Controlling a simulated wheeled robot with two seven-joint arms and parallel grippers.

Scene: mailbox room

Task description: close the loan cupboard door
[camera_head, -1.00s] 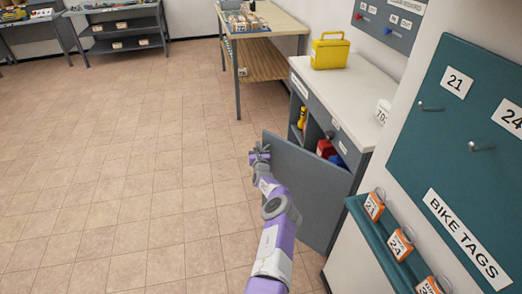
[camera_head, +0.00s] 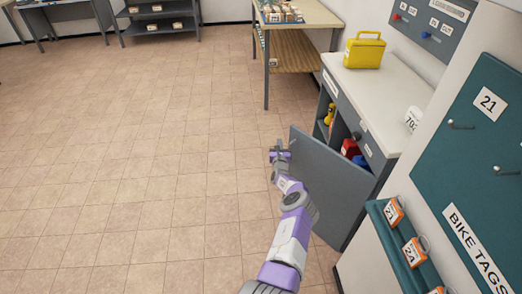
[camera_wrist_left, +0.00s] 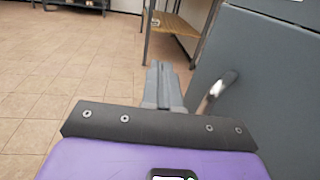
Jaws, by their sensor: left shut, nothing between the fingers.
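The loan cupboard door (camera_head: 328,186) is a grey panel standing open, swung out from the cupboard (camera_head: 385,160) under a pale counter. Inside the open part I see a yellow item (camera_head: 329,114) and red and blue items (camera_head: 351,149). My left gripper (camera_head: 279,150) is shut and empty, by the outer free edge of the door. In the left wrist view the closed fingers (camera_wrist_left: 163,85) point ahead, left of a grey panel (camera_wrist_left: 265,100) with a light-coloured handle (camera_wrist_left: 222,86). I cannot tell whether the gripper touches the door. My right gripper is out of view.
A yellow case (camera_head: 364,51) stands on the counter. A teal board (camera_head: 480,140) and a shelf with orange tags (camera_head: 403,240) are on the right wall. A wooden table (camera_head: 300,50) stands behind. The tiled floor at left is clear.

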